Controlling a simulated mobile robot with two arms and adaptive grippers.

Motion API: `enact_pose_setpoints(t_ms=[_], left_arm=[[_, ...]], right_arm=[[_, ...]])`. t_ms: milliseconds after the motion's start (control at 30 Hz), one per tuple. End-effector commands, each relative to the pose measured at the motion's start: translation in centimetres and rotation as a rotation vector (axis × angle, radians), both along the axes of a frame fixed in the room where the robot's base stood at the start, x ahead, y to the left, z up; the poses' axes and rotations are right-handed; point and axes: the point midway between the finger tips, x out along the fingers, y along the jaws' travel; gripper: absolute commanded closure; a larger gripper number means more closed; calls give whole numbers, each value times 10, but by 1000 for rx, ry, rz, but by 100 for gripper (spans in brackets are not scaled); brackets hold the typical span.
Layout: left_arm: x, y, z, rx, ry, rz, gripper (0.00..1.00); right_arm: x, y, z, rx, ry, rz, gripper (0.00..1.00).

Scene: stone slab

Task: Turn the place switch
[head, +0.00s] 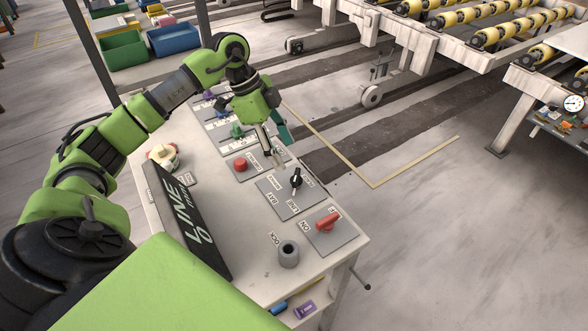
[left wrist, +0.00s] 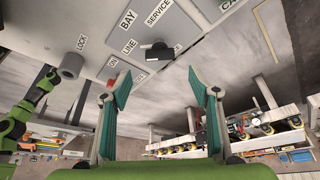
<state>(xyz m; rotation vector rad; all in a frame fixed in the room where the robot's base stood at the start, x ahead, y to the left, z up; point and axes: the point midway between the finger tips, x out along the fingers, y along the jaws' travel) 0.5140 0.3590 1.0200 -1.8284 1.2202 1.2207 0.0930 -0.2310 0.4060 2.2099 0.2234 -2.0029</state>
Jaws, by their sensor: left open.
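The place switch is a black rotary knob (head: 296,178) on a grey plate with small labels around it. In the left wrist view the same knob (left wrist: 156,52) sits on its plate, with BAY, LINE and SERVICE labels readable. My left gripper (head: 275,158) is open and empty above the console, just behind and left of the knob. In the left wrist view its two teal-padded fingers (left wrist: 158,76) are spread wide, and the knob appears beyond the gap between the tips, apart from both. My right gripper is not in view.
A red switch (head: 327,222) marked ON and a grey LOCK socket (head: 289,254) are nearer the front. A red button (head: 240,165) lies left of the knob. A black LINE sign (head: 187,222) stands upright on the console (head: 255,285). Open floor lies to the right.

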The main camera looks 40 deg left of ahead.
Motion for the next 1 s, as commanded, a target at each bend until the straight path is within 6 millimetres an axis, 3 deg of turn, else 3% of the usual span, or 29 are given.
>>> enact_pose_setpoints(t_ms=[200, 400, 800, 833, 967, 1000], left_arm=[[6, -18, -41, -3, 4, -3, 44], [10, -26, -66, -1, 2, -1, 44], [12, -29, -75, 0, 0, -1, 44], [12, -29, -75, 0, 0, -1, 47], [12, -29, -75, 1, 1, -1, 81], [12, -29, -75, 1, 1, -1, 83]], right_arm=[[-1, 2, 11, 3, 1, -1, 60], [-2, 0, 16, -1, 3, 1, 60], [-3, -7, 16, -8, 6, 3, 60], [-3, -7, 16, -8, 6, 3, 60], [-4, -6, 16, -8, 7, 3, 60], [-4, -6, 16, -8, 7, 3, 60]])
